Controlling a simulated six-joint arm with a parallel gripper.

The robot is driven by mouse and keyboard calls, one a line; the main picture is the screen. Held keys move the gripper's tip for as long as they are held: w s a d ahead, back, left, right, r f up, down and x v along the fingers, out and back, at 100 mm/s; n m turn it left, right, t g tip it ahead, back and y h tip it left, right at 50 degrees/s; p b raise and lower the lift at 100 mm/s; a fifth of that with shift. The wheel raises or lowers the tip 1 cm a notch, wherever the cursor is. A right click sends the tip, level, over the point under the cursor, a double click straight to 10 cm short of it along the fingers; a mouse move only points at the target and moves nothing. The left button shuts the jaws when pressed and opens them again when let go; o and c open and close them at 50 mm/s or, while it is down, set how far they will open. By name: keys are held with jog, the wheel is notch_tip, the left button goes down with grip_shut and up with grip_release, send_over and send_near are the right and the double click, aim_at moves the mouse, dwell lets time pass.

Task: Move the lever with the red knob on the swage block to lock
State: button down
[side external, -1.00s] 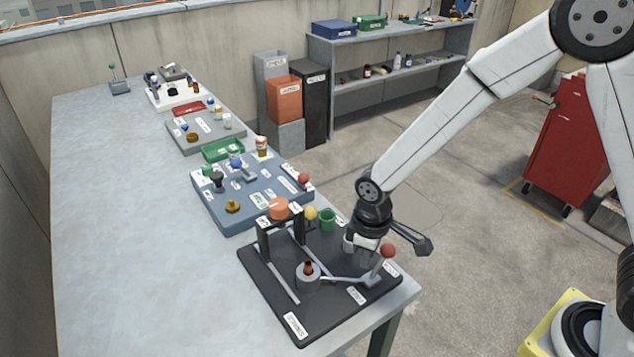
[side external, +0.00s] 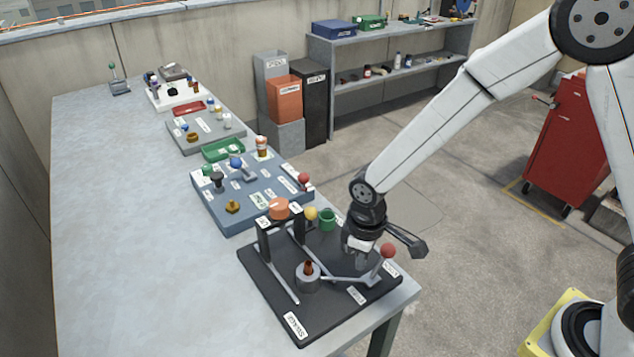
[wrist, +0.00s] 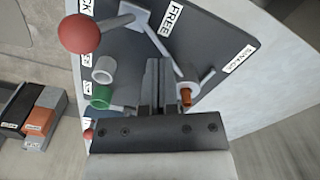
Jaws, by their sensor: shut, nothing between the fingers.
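The swage block has a dark base plate (side external: 262,285) at the near end of the bench. Its lever has a red knob (side external: 388,250) on a grey stem (side external: 375,271) near the plate's right edge. The knob (wrist: 79,34) is also at upper left in the wrist view, near the FREE label (wrist: 168,18) and a partly cut-off label ending in CK (wrist: 88,6). My gripper (side external: 358,260) is shut and empty, above the plate and left of the red knob, apart from it. Its fingers (wrist: 158,80) show together in the wrist view. The lever's exact angle is hard to tell.
A blue panel (side external: 245,215) lies beyond. The bench's left side (side external: 110,220) is clear.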

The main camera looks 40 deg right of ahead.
notch_tip(320, 180, up, 7)
jog(key=shift+f, duration=0.15)
dwell(0.9)
jog(key=shift+d, duration=0.1)
jog(key=s+d+m+t, duration=0.2)
jog(key=s+d+m, duration=0.4)
jog(key=d, duration=0.6)
jog(key=shift+s+d+t, duration=0.3)
jog(key=shift+s+d, duration=0.1)
jog(key=shift+s, duration=0.55)
jog(key=shift+w+r, duration=0.1)
jog(key=shift+r, duration=0.1)
